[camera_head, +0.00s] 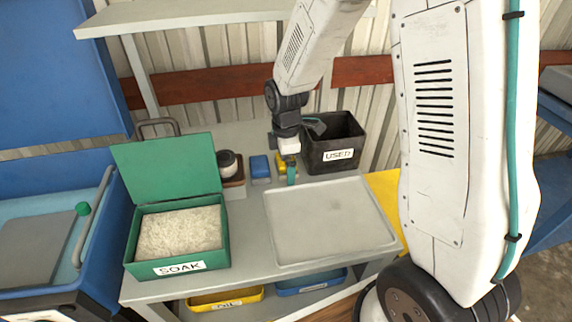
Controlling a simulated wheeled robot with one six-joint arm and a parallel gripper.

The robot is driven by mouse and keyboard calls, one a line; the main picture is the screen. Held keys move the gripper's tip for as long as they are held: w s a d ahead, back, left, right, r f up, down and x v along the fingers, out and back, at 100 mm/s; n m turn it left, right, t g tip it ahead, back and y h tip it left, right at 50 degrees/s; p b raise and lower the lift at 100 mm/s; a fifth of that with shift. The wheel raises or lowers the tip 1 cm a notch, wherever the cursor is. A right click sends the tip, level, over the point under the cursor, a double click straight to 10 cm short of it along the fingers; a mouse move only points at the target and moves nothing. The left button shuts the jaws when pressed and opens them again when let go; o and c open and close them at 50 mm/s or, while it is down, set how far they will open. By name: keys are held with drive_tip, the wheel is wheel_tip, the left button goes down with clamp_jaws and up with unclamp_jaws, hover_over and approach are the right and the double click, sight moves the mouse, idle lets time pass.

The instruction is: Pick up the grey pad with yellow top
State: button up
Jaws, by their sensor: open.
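A small yellow-topped pad (280,159) stands on the grey bench, between a blue-topped block and the black bin. My gripper partly covers it, so its grey part is hard to make out. My gripper (290,172) points down just in front of and to the right of the pad, with a teal fingertip showing. It is open and holds nothing that I can see. Whether it touches the pad cannot be told.
A black bin marked USED (335,157) stands close right of my gripper. A blue block (260,168) and a dark round item on a brown block (231,168) are to the left. An empty grey tray (328,222) lies in front. A green SOAK box (178,262) stands front left.

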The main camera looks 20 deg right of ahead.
drive_tip(key=c, duration=1.1)
drive_tip(key=shift+r, duration=0.1)
drive_tip(key=shift+c, duration=0.2)
